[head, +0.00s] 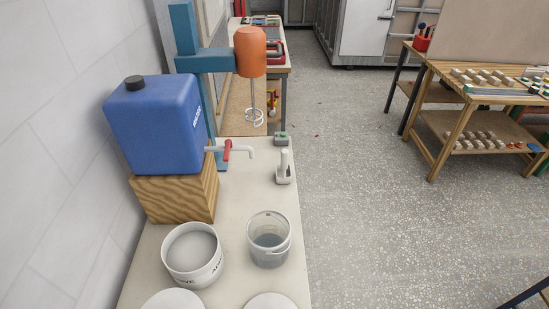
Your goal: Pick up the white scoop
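The white scoop (284,174) stands on the right side of the pale tabletop (232,208), near its right edge. Its pale handle points up and its small, open, boxy part rests on the table. It is to the right of the spigot and beyond the clear bucket. Neither of my grippers shows in the head view.
A blue jug (155,124) with a red-handled spigot (228,151) sits on a wooden block (178,197). A white tub (192,254) and a clear bucket (268,238) stand nearer. A small grey-green item (281,138) lies beyond the scoop. An orange mixer (250,52) hangs behind.

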